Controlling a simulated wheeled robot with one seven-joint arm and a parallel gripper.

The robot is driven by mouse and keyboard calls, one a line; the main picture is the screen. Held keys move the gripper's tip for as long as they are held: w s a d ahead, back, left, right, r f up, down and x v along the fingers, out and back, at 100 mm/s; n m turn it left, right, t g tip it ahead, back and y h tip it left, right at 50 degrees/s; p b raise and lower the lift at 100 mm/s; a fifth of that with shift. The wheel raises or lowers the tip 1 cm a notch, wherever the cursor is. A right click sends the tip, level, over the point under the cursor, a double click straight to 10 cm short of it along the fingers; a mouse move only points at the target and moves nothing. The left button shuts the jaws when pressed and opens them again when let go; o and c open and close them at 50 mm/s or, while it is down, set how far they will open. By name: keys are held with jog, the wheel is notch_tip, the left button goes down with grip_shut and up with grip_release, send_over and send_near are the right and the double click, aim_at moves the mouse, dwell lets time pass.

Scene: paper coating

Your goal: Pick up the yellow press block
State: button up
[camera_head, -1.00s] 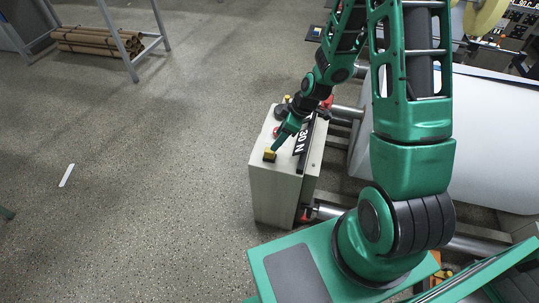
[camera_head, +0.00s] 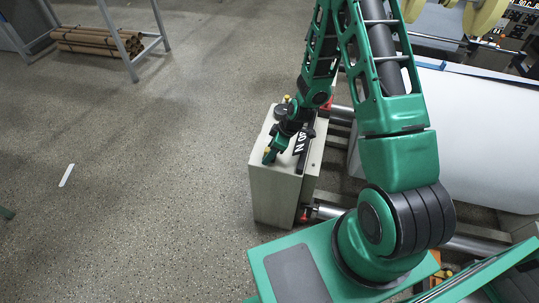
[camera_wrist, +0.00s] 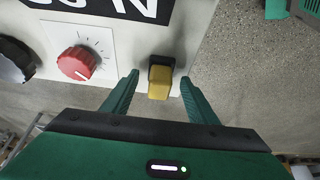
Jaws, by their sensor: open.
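The yellow press block (camera_wrist: 159,85) sits in a dark holder on the pale top of the control box (camera_head: 262,190). In the wrist view its yellow face shows, with a dark frame behind it. My gripper (camera_wrist: 160,79) is open and empty. One green finger is on each side of the block, with a gap visible on both sides. Fingertip height against the block is hard to tell.
A red knob (camera_wrist: 77,63) and a black knob (camera_wrist: 12,62) are left of the block in the wrist view. A black label with white letters (camera_wrist: 120,8) is behind them. A large white roll (camera_head: 470,135) stands to the right. Open floor lies left of the box.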

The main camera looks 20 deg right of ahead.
aim_at(266, 149)
jog(key=shift+w+a+f, duration=0.1)
jog(key=shift+f, duration=0.15)
jog(key=shift+c, duration=0.3)
jog(key=c, duration=1.1)
jog(key=shift+c, duration=0.2)
jog(key=shift+r, duration=0.2)
jog(key=shift+r, duration=0.6)
notch_tip(266, 149, up, 3)
jog(key=shift+f, duration=0.2)
jog(key=s+a+r, duration=0.5)
jog(key=a+r, duration=0.2)
jog(key=a, duration=0.3)
jog(key=shift+a, duration=0.3)
